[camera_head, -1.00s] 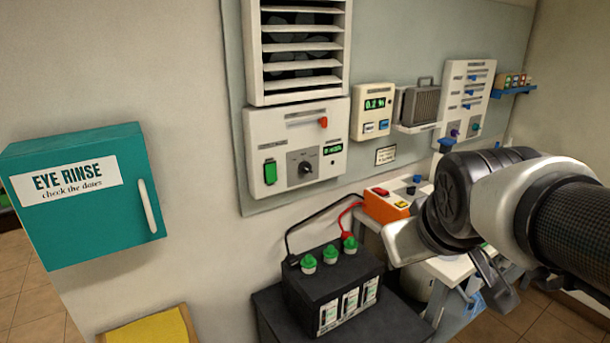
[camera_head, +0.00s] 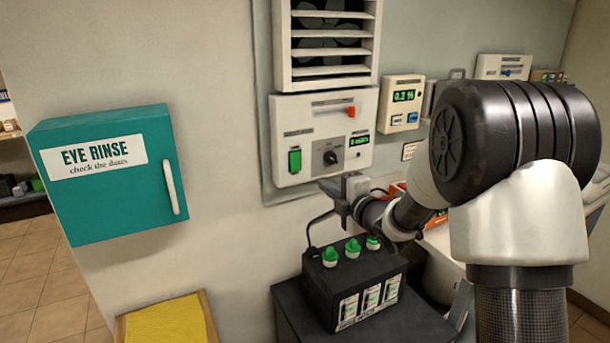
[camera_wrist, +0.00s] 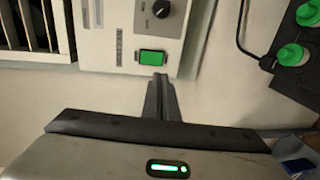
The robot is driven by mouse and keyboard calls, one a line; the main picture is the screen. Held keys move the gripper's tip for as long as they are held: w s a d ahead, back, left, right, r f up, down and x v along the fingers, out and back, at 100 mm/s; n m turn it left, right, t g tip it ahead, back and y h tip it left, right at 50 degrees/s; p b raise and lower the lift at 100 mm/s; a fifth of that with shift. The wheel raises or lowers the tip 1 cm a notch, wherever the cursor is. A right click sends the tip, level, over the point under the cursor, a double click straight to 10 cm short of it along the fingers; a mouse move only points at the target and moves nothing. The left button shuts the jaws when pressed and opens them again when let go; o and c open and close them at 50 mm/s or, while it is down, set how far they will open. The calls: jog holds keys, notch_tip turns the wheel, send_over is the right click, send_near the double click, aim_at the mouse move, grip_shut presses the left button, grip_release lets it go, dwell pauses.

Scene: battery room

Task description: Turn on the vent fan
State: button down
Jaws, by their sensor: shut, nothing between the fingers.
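The vent fan (camera_head: 327,42) sits behind white slats high on the wall. My gripper (camera_head: 326,186) is shut and empty, just below the panel's lower edge and to the right of the green switch. In the wrist view, the closed fingertips (camera_wrist: 160,77) point at the green switch (camera_wrist: 152,57), close to it; I cannot tell whether they touch.
A black battery (camera_head: 350,285) with green caps stands on a dark stand below my gripper. A teal eye rinse cabinet (camera_head: 105,175) hangs at left. A wall meter (camera_head: 402,103) is right of the panel. Wall between cabinet and panel is clear.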

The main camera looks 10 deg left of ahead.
aim_at(297, 169)
jog(key=shift+a, duration=0.2)
jog(key=p+x, duration=0.3)
jog(key=x, duration=1.1)
jog(key=shift+s, duration=0.1)
jog(key=shift+f, duration=0.15)
jog(key=f+b, duration=0.1)
jog(key=b, duration=0.2)
jog(key=shift+a+y, duration=0.15)
jog(key=shift+y, duration=0.15)
jog(key=shift+w+r, duration=0.2)
jog(key=shift+r, duration=0.25)
